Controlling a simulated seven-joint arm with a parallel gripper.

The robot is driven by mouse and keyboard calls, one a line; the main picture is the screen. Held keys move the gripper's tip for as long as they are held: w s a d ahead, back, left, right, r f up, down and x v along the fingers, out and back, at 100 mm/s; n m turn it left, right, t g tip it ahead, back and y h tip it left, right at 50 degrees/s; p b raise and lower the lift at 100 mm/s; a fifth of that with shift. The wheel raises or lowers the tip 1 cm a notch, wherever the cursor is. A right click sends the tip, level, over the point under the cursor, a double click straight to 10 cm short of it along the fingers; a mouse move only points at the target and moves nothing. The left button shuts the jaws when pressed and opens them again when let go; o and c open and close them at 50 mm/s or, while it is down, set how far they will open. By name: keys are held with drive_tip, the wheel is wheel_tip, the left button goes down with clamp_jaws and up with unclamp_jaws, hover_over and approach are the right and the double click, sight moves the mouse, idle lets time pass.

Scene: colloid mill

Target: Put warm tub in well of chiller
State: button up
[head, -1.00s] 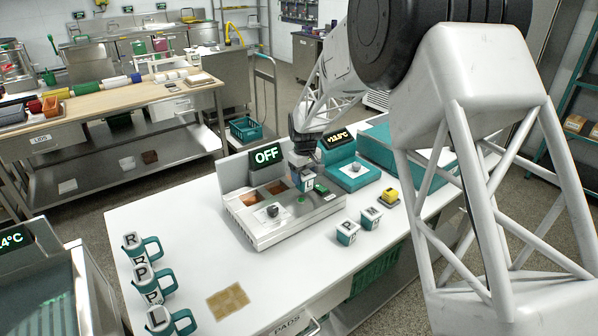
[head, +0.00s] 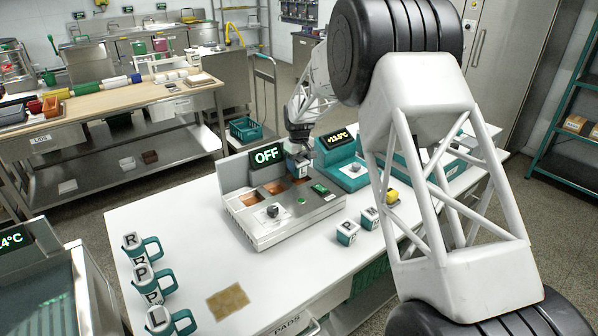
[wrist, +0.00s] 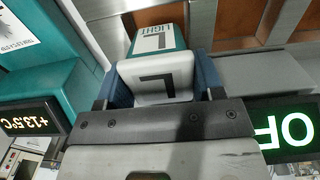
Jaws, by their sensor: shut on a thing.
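My gripper (head: 299,148) is shut on a white tub with a teal band (wrist: 155,82), marked L and LIGHT. In the head view the tub (head: 299,166) hangs over the right end of a steel unit (head: 283,226) with an OFF display and copper-coloured wells. The left well (head: 249,200) and middle well (head: 275,187) look empty; the right end is partly hidden by tub and gripper. Beside the unit is a teal device (head: 350,176) reading about +13.5°C. A steel bath (head: 45,285) with a °C display stands lower left. I cannot tell which is the chiller.
Two white-and-teal tubs (head: 347,232) stand on the white table, near a yellow object (head: 392,195). Several lettered teal-handled mugs (head: 142,247) line the left edge. A tan pad (head: 228,301) lies in front. The table between mugs and steel unit is clear.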

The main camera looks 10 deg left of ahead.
sight(299, 171)
drive_tip(key=shift+f, duration=0.1)
drive_tip(key=shift+f, duration=1.65)
drive_tip(key=shift+f, duration=0.2)
drive_tip(key=o, duration=1)
drive_tip(key=shift+r, duration=0.1)
wheel_tip(299, 171, up, 12)
drive_tip(key=shift+r, duration=0.1)
